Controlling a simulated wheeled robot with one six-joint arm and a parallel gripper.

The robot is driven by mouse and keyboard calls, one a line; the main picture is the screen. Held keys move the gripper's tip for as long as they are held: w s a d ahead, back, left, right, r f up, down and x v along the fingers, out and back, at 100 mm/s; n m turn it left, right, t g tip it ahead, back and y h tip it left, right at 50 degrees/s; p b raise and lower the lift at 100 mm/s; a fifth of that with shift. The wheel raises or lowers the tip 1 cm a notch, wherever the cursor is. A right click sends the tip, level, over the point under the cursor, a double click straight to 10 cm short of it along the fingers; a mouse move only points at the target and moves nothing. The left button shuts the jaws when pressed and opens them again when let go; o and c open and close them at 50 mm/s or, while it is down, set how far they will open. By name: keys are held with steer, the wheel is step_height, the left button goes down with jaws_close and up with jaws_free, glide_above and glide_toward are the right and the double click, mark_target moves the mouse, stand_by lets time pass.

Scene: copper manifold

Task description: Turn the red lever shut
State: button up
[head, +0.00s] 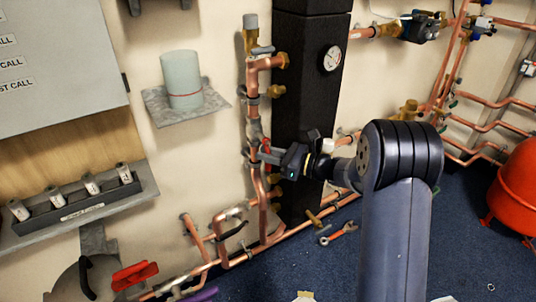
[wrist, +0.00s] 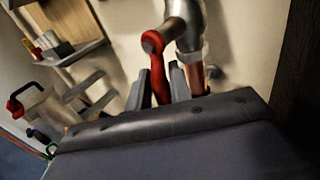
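The red lever (wrist: 157,72) hangs downward from a grey metal valve (wrist: 187,25) in the wrist view. Its rounded red top is at the valve, and its lower part runs down between my two fingers. My gripper (wrist: 161,82) has one dark finger close on each side of the lever, with little or no gap, and looks shut on it. In the head view my gripper (head: 268,152) reaches left to the upright copper pipe, where a small red part of the lever (head: 266,146) shows at the fingertips. The rest of the lever is hidden there.
A black column (head: 305,100) with a gauge (head: 332,58) stands just behind my gripper. Copper pipes (head: 230,256) run low along the wall. A shelf with a pale cylinder (head: 181,78) is to the left. A red-handled tool (head: 135,275) is at lower left.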

jaws_close()
